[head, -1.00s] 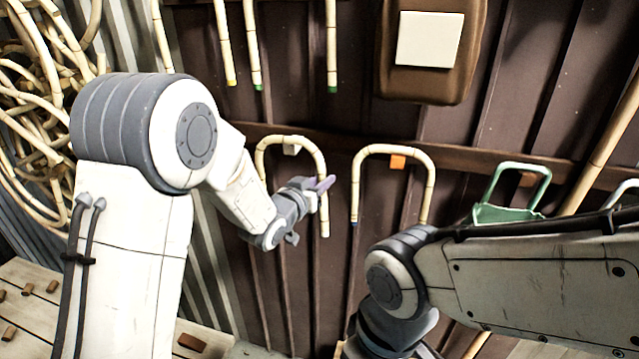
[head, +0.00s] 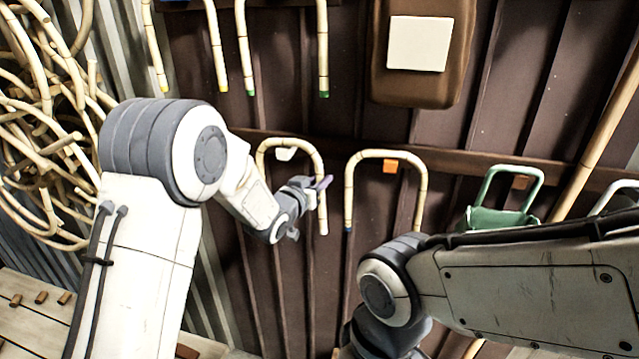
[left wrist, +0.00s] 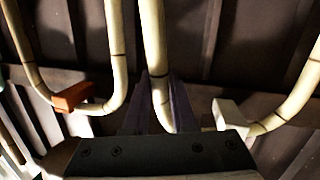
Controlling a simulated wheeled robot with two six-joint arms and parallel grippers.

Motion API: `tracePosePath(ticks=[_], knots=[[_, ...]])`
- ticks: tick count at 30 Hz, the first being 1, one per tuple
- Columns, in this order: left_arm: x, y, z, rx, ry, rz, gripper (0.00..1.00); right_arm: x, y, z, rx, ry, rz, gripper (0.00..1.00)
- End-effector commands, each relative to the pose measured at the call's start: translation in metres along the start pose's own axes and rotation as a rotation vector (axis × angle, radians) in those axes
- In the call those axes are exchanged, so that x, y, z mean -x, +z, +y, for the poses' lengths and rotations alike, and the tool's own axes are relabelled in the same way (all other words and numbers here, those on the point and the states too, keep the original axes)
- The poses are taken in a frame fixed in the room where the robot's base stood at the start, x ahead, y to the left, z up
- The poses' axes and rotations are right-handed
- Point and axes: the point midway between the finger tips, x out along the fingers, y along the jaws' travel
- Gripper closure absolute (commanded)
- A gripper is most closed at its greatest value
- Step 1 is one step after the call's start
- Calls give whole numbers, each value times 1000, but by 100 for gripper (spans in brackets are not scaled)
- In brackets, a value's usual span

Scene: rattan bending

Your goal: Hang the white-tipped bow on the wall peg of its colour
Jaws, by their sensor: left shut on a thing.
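The bow (head: 304,145) is a pale rattan arch with its legs hanging down, at the brown wall rail in the head view. Its right leg ends in a whitish tip (head: 323,229). My left gripper (head: 322,186) is shut on that right leg. In the left wrist view the leg (left wrist: 153,45) runs between the two fingers. The white peg (head: 285,154) is just under the arch's top; it also shows in the left wrist view (left wrist: 228,115). I cannot tell whether the bow touches the peg. My right gripper is out of view.
A blue-tipped bow (head: 418,180) hangs close by on the right, around an orange peg (head: 390,167). Several rattan pieces hang above, and a brown box (head: 418,78) is on the wall. Coiled rattan (head: 45,130) is at left.

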Motion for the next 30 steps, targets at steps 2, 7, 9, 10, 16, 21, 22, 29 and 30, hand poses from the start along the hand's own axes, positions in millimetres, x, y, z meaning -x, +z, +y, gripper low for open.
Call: tracePosePath(ticks=[2, 7, 9, 10, 16, 21, 22, 29, 30], knots=[[0, 0, 0, 1, 0, -1, 100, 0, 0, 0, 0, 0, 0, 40], [0, 0, 0, 1, 0, -2, 100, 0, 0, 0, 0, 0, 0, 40], [0, 0, 0, 1, 0, -2, 100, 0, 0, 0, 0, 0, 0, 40], [0, 0, 0, 1, -1, -2, 100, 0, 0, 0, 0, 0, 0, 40], [0, 0, 0, 1, -1, -2, 40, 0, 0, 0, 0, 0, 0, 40], [0, 0, 0, 1, -1, -2, 40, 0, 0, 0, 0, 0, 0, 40], [0, 1, 0, 2, -1, -3, 40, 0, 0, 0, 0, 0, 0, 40], [16, 2, -1, 1, -2, -1, 40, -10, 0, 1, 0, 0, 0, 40], [23, 3, -1, 1, -3, 0, 40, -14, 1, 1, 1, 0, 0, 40]])
